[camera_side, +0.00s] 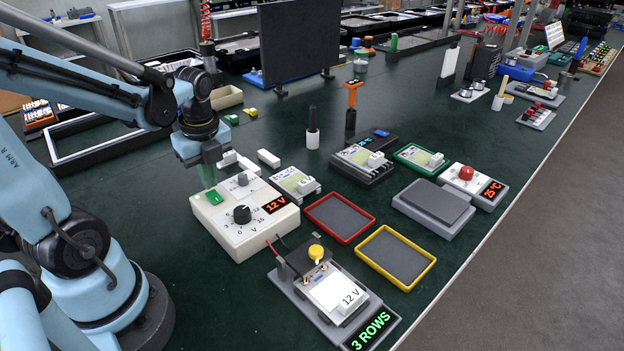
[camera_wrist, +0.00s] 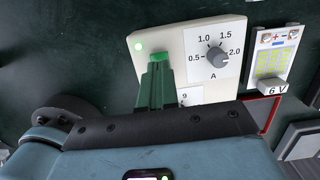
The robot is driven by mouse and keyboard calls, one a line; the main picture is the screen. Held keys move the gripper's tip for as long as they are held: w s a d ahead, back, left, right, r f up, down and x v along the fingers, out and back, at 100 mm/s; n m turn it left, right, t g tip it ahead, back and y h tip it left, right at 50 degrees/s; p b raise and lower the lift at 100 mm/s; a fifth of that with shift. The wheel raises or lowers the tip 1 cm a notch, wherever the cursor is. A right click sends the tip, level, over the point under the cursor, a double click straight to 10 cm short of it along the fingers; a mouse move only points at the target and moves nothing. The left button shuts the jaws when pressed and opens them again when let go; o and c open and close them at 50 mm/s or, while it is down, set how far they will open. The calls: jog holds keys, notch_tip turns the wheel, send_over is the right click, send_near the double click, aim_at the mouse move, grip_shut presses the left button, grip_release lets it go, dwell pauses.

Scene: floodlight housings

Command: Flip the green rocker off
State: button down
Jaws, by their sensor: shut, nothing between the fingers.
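The green rocker (camera_side: 213,197) is on the top left of a white power supply box (camera_side: 245,225) with two knobs and a red display reading 12 V. My gripper (camera_side: 207,186) is shut and empty, its green fingers pointing down right at the rocker. In the wrist view the fingertips (camera_wrist: 158,66) overlap the near side of the rocker (camera_wrist: 161,57), hiding part of it. I cannot tell whether they touch it or which way it is tilted. A small green light (camera_wrist: 139,45) glows on the box's corner in the wrist view.
A black knob (camera_side: 242,214) and a grey knob (camera_side: 242,179) stand up on the box near my fingers. A 6 V module (camera_side: 295,182) lies to the right. A 12 V lamp fixture (camera_side: 335,290), wired to the box, stands in front, near red and yellow trays (camera_side: 395,257).

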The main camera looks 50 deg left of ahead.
jog(key=shift+a+f, duration=0.15)
jog(key=shift+f, duration=0.8)
